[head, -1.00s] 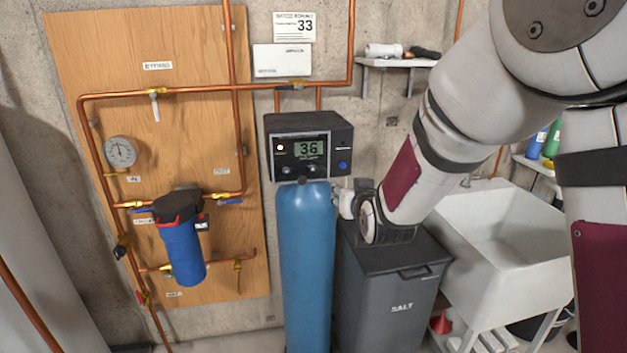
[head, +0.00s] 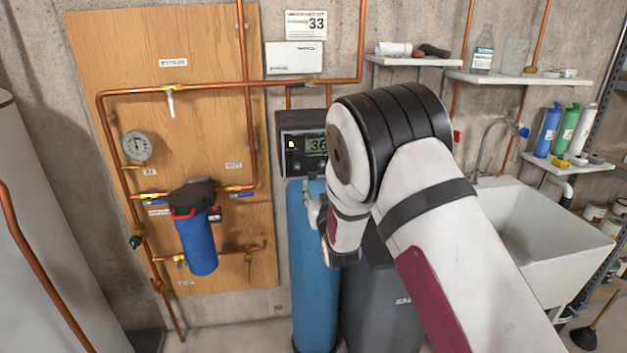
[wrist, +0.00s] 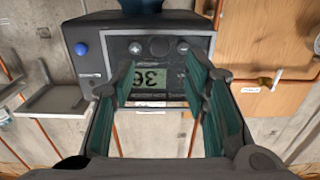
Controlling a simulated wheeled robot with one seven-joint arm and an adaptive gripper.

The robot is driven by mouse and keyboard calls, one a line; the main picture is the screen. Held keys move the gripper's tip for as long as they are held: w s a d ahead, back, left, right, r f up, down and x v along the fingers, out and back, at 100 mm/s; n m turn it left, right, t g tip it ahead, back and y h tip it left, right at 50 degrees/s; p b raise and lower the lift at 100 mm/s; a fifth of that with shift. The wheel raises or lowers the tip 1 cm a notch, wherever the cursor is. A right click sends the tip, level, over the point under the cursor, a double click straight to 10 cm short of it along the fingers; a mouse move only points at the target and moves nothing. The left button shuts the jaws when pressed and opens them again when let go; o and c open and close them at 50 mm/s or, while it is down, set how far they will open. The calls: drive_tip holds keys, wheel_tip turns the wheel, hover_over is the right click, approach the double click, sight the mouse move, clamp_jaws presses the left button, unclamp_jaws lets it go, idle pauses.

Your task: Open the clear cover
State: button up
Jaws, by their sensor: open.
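The dark control head (head: 297,124) sits on top of a blue tank (head: 312,290), with its right part hidden by my arm in the head view. Its lit display (head: 317,144) reads 36 and appears upside down in the wrist view (wrist: 152,80). A glossy framed panel (wrist: 120,48) surrounds the display and knobs; I cannot clearly tell the clear cover's edges from it. My gripper (wrist: 161,62) is open and empty, its green-padded fingers either side of the display. I cannot tell whether they touch the panel. The fingers are hidden in the head view.
A blue button (wrist: 81,49) is beside the panel. Copper pipes and a blue filter (head: 197,240) on a wooden board (head: 215,45) stand left. A dark salt bin (head: 375,300), a white sink (head: 535,240) and shelves (head: 420,61) are right.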

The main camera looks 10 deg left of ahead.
sight(313, 176)
drive_tip(key=x, duration=0.7)
clamp_jaws()
